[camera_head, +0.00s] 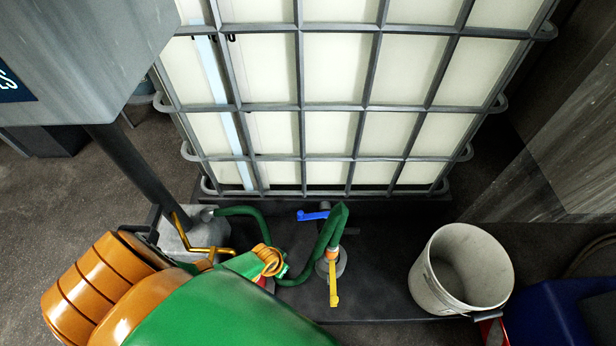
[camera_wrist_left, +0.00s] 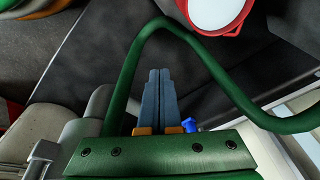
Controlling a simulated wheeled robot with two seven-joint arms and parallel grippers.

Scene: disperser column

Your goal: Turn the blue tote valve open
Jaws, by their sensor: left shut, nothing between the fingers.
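The blue tote valve handle (camera_head: 313,215) sits low at the front of the caged white tote (camera_head: 335,135) in the head view, pointing left from the valve body. A small blue piece (camera_wrist_left: 190,124), probably this handle, shows just beyond the green edge of my gripper body in the left wrist view. My left gripper (camera_wrist_left: 160,72) is shut and empty, its two grey-blue fingers side by side. In the head view its fingers cannot be made out; large orange and green arm parts fill the lower left. My right gripper is in neither view.
A green hose (camera_head: 330,235) runs beside the blue handle. A yellow handle (camera_head: 333,284) stands in front. A grey bucket (camera_head: 432,290) stands at the right. A metal column (camera_head: 125,165) and bent yellow pipe (camera_head: 210,250) are at the left.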

